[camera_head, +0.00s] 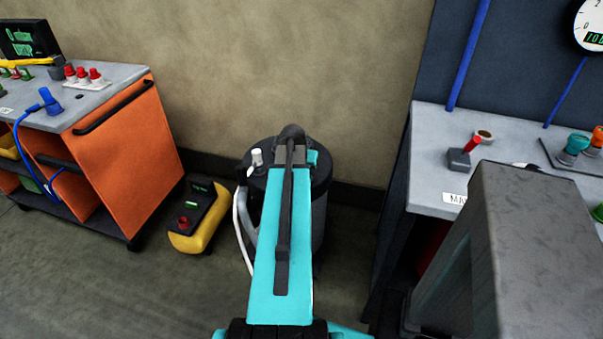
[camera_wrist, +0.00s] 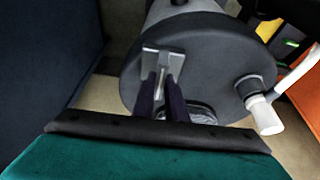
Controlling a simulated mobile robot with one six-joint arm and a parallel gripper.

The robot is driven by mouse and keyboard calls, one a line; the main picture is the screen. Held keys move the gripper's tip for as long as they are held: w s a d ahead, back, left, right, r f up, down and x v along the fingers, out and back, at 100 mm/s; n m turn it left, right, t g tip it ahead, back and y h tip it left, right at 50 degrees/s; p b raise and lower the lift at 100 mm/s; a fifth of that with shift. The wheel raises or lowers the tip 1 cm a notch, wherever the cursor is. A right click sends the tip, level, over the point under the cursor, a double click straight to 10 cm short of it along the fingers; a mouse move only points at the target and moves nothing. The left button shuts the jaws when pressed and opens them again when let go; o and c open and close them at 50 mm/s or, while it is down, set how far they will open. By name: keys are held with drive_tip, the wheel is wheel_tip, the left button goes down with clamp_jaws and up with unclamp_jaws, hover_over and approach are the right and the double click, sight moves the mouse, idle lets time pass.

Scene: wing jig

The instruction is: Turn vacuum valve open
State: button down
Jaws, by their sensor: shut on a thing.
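A round dark pot with a black lid (camera_head: 322,180) stands on the floor by the wall. Its lid (camera_wrist: 135,90) fills the middle of the wrist view. My gripper (camera_wrist: 161,80) is shut around a thin pale metal piece at a squarish grey bracket (camera_wrist: 160,58) on the lid. The piece looks like the valve's handle, but the fingers hide much of it. In the head view my teal arm covers the fingers and the grip. A white fitting (camera_wrist: 263,113) with a pale hose sits at the lid's edge; it also shows in the head view (camera_head: 256,157).
A yellow and black device (camera_head: 198,217) lies on the floor left of the pot. An orange cart (camera_head: 130,165) stands farther left. A grey bench (camera_head: 432,145) is at the right. The wall is close behind the pot.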

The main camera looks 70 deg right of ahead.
drive_tip(key=shift+a, duration=0.1)
drive_tip(key=c, duration=1.8)
unclamp_jaws()
drive_tip(key=shift+r, duration=0.1)
drive_tip(key=v, duration=1.3)
drive_tip(key=shift+r+b, duration=0.25)
drive_tip(key=shift+b, duration=0.2)
